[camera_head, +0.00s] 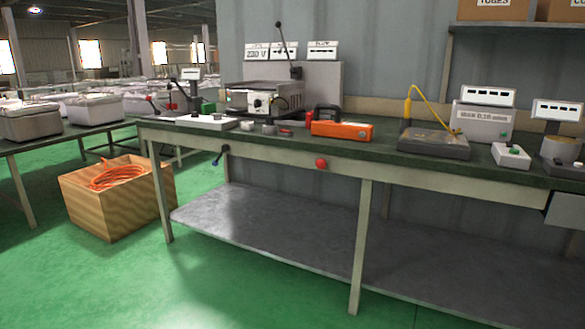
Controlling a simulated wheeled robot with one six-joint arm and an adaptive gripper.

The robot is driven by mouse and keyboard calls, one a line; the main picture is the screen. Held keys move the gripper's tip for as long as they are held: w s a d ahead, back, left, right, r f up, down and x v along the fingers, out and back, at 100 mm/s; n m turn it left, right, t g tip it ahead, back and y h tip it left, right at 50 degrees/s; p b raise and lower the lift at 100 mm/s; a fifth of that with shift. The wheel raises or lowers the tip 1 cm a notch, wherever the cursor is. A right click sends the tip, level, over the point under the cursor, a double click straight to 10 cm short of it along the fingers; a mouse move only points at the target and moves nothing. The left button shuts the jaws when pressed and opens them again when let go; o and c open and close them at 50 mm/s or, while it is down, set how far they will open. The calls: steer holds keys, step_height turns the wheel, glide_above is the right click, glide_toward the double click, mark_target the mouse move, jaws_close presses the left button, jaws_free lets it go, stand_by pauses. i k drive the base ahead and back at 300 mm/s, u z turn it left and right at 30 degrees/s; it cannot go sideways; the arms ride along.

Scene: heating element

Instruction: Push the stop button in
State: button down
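A round red button (321,163), likely the stop button, sits on the front rail of the long workbench (270,153), left of the middle table leg. It stands out from the rail; I cannot tell from here how far it is pressed. My gripper and arm are not in view, so where they are relative to the button does not show.
A small lever with a blue tip (215,162) sticks out from the rail at left. An orange tool (342,131) lies on the bench above the button. A wooden crate (120,200) with orange cable stands at left. The green floor (220,285) in front is clear.

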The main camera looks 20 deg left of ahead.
mark_target(321, 163)
steer(key=u, duration=0.3)
steer(key=i, duration=0.9)
steer(key=z, duration=0.45)
